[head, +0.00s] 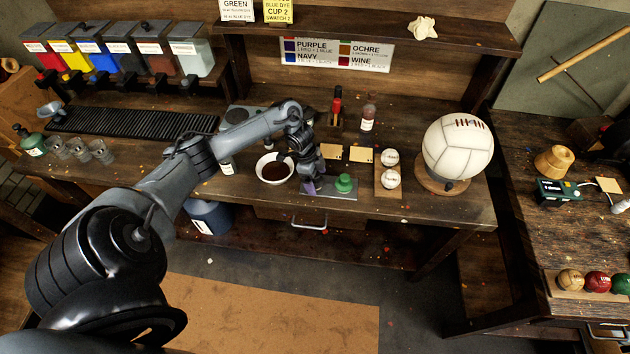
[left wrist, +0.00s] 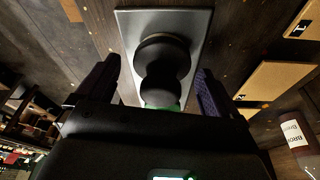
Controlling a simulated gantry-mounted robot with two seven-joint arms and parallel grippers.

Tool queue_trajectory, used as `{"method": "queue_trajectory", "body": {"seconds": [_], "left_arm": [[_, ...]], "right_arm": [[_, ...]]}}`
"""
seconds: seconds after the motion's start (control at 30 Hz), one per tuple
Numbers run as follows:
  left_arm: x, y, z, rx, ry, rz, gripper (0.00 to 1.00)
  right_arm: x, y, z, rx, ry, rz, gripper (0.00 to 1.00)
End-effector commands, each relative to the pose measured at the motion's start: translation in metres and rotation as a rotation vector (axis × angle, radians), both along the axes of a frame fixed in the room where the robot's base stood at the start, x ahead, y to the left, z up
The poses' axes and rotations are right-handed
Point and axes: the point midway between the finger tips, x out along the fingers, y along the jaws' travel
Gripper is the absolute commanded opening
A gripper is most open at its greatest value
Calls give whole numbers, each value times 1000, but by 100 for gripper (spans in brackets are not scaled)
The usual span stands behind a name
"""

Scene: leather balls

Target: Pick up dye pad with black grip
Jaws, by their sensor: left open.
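The dye pad with the black grip (left wrist: 162,60) stands on a grey metal plate (left wrist: 195,25) in the left wrist view. Its rounded black knob lies between the two purple-padded fingers of my left gripper (left wrist: 157,72), which are open with a gap on each side. In the head view my left gripper (head: 309,186) points down over the left part of the plate (head: 330,195) and hides the black grip. A green-gripped pad (head: 344,183) stands to its right on the same plate. A bit of green also shows behind the black knob in the left wrist view.
A white bowl of dark dye (head: 274,169) is just left of the gripper. Tan swatches (head: 361,154) and two whitish balls (head: 391,179) lie to the right. A large white ball (head: 457,147) sits on a wooden stand farther right. A brown bottle (head: 368,118) stands behind.

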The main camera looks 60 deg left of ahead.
Motion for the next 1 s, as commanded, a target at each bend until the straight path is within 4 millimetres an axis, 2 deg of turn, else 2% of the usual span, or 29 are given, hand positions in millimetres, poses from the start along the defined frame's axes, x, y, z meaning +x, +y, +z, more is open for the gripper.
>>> {"method": "queue_trajectory", "body": {"seconds": [0.3, 0.7, 1.0], "left_arm": [[1, -1, -5, 1, -1, 0, 94], [1, -1, -4, 1, -1, 0, 34], [1, -1, -3, 1, -1, 0, 33]], "right_arm": [[0, 1, -1, 7, 1, -4, 0], [0, 3, -1, 11, 2, -7, 0], [0, 2, -1, 9, 2, -6, 0]]}}
